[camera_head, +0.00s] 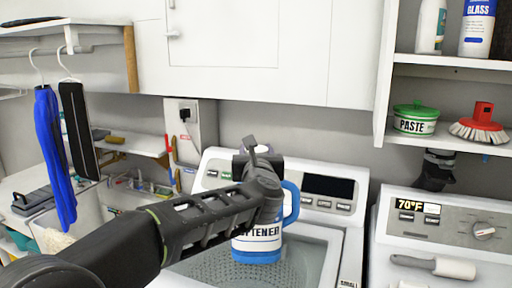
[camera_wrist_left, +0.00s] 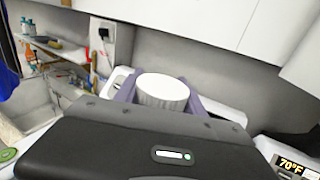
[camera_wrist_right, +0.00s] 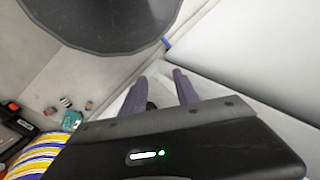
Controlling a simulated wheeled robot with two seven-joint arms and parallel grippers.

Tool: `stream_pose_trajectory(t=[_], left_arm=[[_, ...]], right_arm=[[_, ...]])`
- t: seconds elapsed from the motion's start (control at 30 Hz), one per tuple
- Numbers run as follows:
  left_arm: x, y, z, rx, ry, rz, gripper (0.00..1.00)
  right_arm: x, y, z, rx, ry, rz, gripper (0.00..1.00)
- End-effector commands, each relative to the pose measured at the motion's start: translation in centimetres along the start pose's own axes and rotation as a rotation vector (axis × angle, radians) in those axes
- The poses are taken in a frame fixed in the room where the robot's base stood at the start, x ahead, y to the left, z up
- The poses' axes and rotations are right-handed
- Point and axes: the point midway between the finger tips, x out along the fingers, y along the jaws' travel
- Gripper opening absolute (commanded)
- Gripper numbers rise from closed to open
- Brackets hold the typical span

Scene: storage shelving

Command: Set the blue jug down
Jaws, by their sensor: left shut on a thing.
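The blue jug (camera_head: 259,246), white-labelled with lettering ending in "FTENER" and a blue handle, is upright over the washer (camera_head: 328,229). My left arm covers its upper part in the head view. My left gripper (camera_head: 262,168) is shut on the jug near its top. In the left wrist view the jug's white cap (camera_wrist_left: 163,90) shows between the fingers. I cannot tell whether the jug's base touches the washer. My right gripper (camera_wrist_right: 160,90) is out of the head view; in its wrist view the fingers are apart with nothing held between them.
A second machine (camera_head: 440,240) with a "70°F" display stands at right, with a lint roller (camera_head: 433,266) on it. Shelves above hold a green PASTE tub (camera_head: 415,119) and a red brush (camera_head: 481,124). White cabinets (camera_head: 260,45) overhang the washer.

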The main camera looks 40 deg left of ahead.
Motion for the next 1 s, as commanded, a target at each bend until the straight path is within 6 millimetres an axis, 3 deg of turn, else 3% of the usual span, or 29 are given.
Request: stream_pose_trajectory(t=[0.2, 0.57, 0.6, 0.83, 1.0], left_arm=[[-0.1, 0.1, -1.6, -0.002, -0.011, 0.001, 0.00], [-0.1, 0.0, -1.8, -0.003, -0.012, 0.001, 0.00], [0.0, 0.0, -2.4, 0.000, 0.000, 0.000, 0.49], [0.0, 0.0, -2.4, 0.000, 0.000, 0.000, 0.68], [0.0, 0.0, -2.4, 0.000, 0.000, 0.000, 0.69]], right_arm=[[0.1, 0.0, 0.0, 0.000, 0.000, 0.000, 0.36], [0.2, 0.1, 0.0, 0.000, 0.000, 0.000, 0.36], [0.2, 0.1, 0.0, 0.000, 0.000, 0.000, 0.36], [0.2, 0.1, 0.0, 0.000, 0.000, 0.000, 0.36], [0.2, 0.1, 0.0, 0.000, 0.000, 0.000, 0.36]])
